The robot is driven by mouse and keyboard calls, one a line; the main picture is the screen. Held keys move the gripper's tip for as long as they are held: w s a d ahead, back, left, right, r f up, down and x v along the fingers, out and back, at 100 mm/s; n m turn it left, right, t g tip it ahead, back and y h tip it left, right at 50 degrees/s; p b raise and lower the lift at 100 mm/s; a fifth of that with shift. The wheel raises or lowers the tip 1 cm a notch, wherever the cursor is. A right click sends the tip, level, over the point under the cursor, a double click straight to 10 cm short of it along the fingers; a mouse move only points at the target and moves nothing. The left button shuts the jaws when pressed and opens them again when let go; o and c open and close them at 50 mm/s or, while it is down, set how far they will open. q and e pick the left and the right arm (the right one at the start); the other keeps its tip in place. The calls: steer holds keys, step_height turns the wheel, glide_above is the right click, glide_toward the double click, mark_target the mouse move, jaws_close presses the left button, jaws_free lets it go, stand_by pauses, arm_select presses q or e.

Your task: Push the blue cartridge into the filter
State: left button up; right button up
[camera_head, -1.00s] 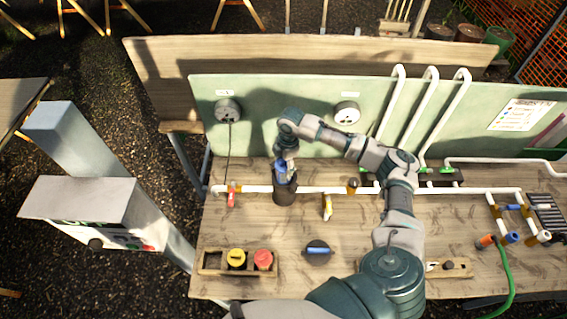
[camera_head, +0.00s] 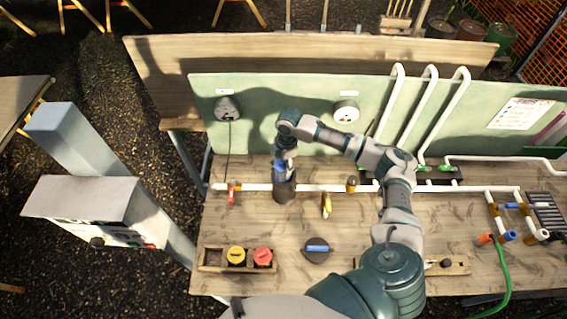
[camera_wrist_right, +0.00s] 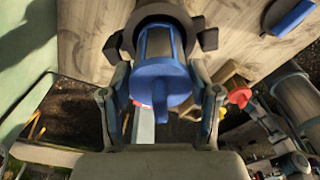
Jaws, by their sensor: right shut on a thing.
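The blue cartridge (camera_head: 280,164) is upright at the mouth of the filter, a dark cylinder (camera_head: 284,191) set in the white pipe line. In the right wrist view the cartridge's blue end and fin (camera_wrist_right: 160,84) face me, and its far end reaches into the filter's dark ring (camera_wrist_right: 124,42). How deep it sits is hard to tell. My right gripper (camera_head: 284,158) is above the filter, shut on the cartridge, with a finger at each side in the wrist view. My left gripper is not in view.
A dark round lid with a blue handle (camera_head: 317,257) lies on the bench in front. A wooden tray (camera_head: 211,259) holds a yellow and a red cap at front left. A red valve handle (camera_head: 231,196) and a yellow one (camera_head: 326,207) flank the filter. The green panel stands behind.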

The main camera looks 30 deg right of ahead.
steer(key=shift+d+f, duration=0.1)
steer(key=shift+f, duration=0.1)
steer(key=shift+f, duration=0.35)
steer(key=shift+d+f, duration=0.1)
steer(key=shift+f, duration=0.35)
steer(key=shift+d+f+b, duration=0.1)
steer(key=shift+f+b, duration=0.25)
steer(key=shift+f, duration=0.95)
stand_by(0.4)
